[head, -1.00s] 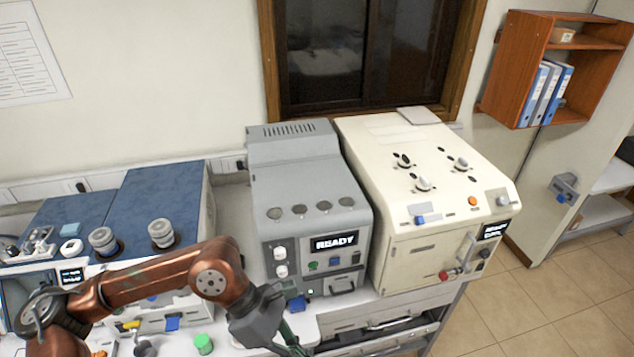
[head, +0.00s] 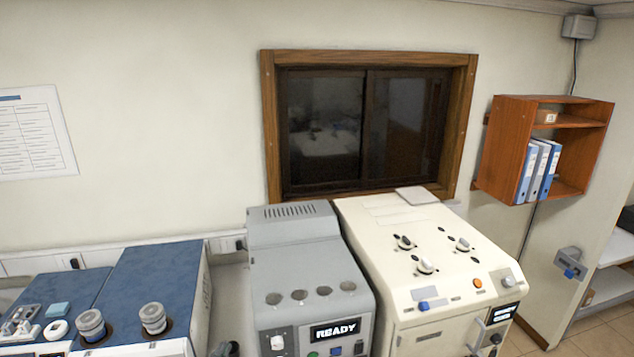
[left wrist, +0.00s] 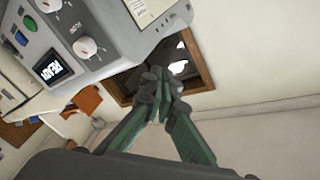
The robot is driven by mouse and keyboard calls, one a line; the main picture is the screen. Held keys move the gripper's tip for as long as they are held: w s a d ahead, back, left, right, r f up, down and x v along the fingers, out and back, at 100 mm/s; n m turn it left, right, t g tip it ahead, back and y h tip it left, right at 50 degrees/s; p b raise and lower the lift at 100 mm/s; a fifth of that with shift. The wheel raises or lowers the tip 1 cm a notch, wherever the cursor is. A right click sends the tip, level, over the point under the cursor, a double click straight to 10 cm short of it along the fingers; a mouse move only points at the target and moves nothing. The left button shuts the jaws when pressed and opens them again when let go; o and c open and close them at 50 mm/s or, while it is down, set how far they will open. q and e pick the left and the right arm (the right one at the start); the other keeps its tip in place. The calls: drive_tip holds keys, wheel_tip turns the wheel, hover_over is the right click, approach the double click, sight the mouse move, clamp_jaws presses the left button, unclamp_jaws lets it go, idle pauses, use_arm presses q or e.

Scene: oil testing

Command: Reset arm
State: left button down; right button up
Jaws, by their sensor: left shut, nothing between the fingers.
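My left gripper (left wrist: 160,90) shows in the left wrist view, with its dark green fingers drawn together and nothing between their tips. In that tilted view it is apart from the grey machine, which lies at the upper left. The grey machine (head: 308,258) stands in the lower middle of the head view with its lit READY display (head: 335,330). In the head view only a small dark shape shows at the bottom edge left of this machine, and I cannot tell whether it is part of my arm. My right gripper is in neither view.
A cream machine (head: 415,255) with knobs stands right of the grey one. A blue-topped machine (head: 150,275) with round grey caps stands at the left. A dark window (head: 365,125) is behind them. An orange-brown wall shelf (head: 510,150) holds binders. Floor shows at the lower right.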

use_arm(q)
drive_tip(key=s+a+f+n+g+y, duration=0.25)
drive_tip(key=s+a+f+g, duration=0.2)
drive_tip(key=f, duration=0.55)
drive_tip(key=s+a+f+n+g+y, duration=0.2)
drive_tip(key=s+a+f+n+g, duration=0.3)
drive_tip(key=f, duration=0.6)
drive_tip(key=s+a+f+n+g, duration=0.1)
drive_tip(key=s+f+n+g, duration=0.15)
drive_tip(key=s+f, duration=0.6)
drive_tip(key=s+a+f+n+g, duration=0.1)
drive_tip(key=s+a+f+g, duration=0.3)
drive_tip(key=s, duration=0.8)
drive_tip(key=s+d+f+m+h+b, duration=0.1)
drive_tip(key=d+f+b, duration=0.15)
drive_tip(key=f, duration=1.65)
drive_tip(key=s+d+f+b, duration=0.1)
drive_tip(key=f+b, duration=0.2)
drive_tip(key=f, duration=1.6)
drive_tip(key=s+f+g+b, duration=0.1)
drive_tip(key=s+f+b, duration=0.3)
drive_tip(key=s+f, duration=1.5)
drive_tip(key=shift+f+m+b, duration=0.4)
drive_tip(key=shift+f, duration=0.5)
